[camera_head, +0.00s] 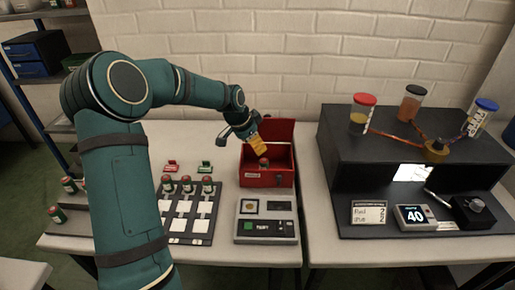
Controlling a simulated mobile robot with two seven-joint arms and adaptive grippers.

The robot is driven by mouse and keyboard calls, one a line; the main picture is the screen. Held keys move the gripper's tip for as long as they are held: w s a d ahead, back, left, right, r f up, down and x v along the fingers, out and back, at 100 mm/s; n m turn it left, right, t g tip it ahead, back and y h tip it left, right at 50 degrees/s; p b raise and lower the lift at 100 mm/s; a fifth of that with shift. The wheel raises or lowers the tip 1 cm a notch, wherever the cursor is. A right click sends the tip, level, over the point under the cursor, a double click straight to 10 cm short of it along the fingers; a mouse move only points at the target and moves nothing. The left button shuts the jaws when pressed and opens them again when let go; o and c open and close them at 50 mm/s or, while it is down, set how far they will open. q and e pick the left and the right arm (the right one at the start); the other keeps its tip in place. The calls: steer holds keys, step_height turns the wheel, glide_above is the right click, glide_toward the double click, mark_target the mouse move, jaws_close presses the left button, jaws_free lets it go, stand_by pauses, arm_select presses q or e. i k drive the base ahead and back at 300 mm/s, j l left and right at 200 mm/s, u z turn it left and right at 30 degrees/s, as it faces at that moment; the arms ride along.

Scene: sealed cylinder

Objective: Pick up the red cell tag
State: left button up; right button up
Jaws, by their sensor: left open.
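A small red tag (171,166), which looks like the red cell tag, stands on the table behind the rack mat, left of a similar green tag (206,167). My left gripper (243,135) is open, up and to the right of both tags, above the open red box (266,180). An orange piece (258,147) shows at its right finger; I cannot tell whether it is part of the gripper. The gripper is apart from the red tag. My right gripper is not in view.
A dark mat (200,228) holds several red-capped vials and white cards. A red-capped item (263,163) shows in the red box. A grey device (267,228) stands in front of it. A large black station (400,160) with coloured-lid jars fills the right table.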

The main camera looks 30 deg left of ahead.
mark_target(172, 166)
steer(key=k, duration=1)
